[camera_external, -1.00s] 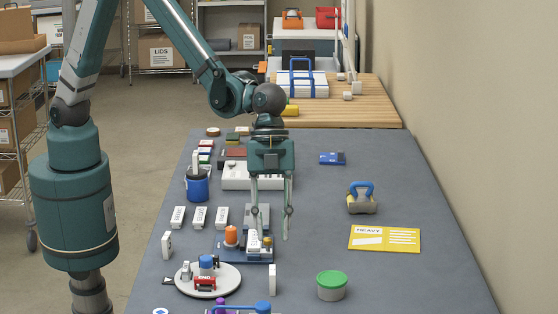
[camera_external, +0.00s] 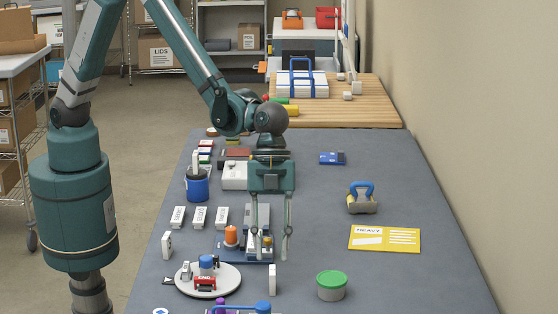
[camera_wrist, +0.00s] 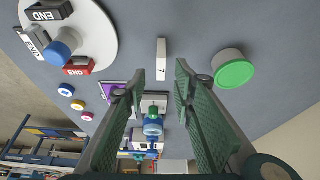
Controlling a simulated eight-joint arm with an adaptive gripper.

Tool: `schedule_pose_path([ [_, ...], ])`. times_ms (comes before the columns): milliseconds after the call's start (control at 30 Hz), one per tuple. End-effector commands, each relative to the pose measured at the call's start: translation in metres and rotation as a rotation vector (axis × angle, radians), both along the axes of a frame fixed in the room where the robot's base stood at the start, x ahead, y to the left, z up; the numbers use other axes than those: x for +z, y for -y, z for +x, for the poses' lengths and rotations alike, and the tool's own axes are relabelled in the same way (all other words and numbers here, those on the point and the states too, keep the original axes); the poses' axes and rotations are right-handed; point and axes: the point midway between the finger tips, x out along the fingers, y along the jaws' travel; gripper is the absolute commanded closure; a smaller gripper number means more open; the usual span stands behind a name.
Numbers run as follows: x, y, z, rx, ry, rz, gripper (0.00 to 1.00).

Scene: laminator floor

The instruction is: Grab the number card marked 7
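The number card marked 7 (camera_wrist: 161,60) is a slim white block; it lies ahead of and between my fingertips in the wrist view. In the external view a white card (camera_external: 272,279) stands upright between the round white plate and the green-lidded tub, its number not readable there. My gripper (camera_external: 270,256) points down with its two fingers apart and nothing between them. In the external view its tips appear just above and behind the card. In the wrist view the gripper (camera_wrist: 160,76) is open, with the card apart from both fingers.
A green-lidded tub (camera_external: 331,285) stands right of the card. A round white plate (camera_external: 208,279) with small blocks is left. Behind are a blue tray (camera_external: 230,252) and an orange-topped piece (camera_external: 231,235). A yellow sign (camera_external: 384,238) lies right; table around it is clear.

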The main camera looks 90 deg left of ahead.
Motion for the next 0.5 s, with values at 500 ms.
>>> schedule_pose_path([
  [500, -0.0060, 0.0023, -0.0001, 0.000, 0.000, 0.000, 0.74],
])
